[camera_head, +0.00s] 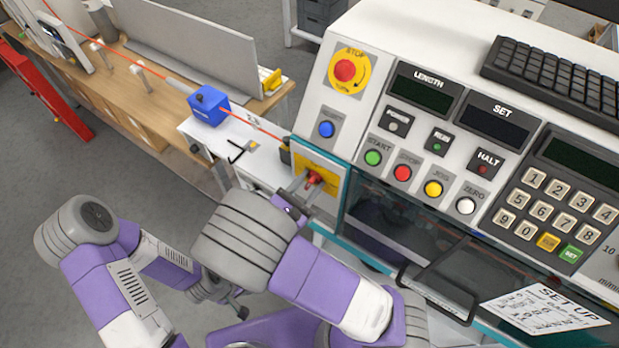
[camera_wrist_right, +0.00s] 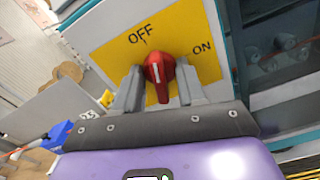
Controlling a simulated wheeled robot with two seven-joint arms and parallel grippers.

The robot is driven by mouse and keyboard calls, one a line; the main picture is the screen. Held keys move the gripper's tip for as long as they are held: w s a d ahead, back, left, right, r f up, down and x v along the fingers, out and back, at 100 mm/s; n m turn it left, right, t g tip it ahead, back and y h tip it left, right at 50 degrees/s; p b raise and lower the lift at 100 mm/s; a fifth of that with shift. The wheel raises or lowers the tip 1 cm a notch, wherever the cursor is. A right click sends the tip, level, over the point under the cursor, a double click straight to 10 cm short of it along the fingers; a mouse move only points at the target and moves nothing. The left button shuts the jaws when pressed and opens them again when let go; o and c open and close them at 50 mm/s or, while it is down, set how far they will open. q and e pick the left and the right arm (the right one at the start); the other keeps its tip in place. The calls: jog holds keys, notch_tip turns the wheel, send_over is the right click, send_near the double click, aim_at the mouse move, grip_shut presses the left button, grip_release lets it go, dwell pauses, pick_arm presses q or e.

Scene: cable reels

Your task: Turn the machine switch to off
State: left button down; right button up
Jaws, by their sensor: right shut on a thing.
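The machine switch is a red knob (camera_wrist_right: 157,66) on a yellow plate (camera_wrist_right: 205,66) marked OFF at upper left and ON at right. Its white line points roughly up in the right wrist view, nearer the OFF mark than ON; its exact setting is hard to tell. The knob also shows small in the head view (camera_head: 314,179). My right gripper (camera_wrist_right: 160,86) is shut on the knob, one finger on each side. My left arm is at the lower left in the head view; its gripper is mostly hidden, its jaws unclear.
The machine's sloped panel (camera_head: 337,104) holds several buttons and a red STOP knob (camera_head: 345,71) above the switch. A black bar handle (camera_head: 440,298) juts out at right. An orange cable runs through a blue block (camera_head: 209,105) at left. Grey floor lies open at left.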

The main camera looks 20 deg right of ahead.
jog(key=shift+r+n+p, duration=0.1)
jog(key=shift+n+p, duration=1.15)
jog(key=shift+n, duration=0.05)
jog(key=o, duration=0.8)
jog(key=shift+c, duration=0.2)
jog(key=v, duration=0.8)
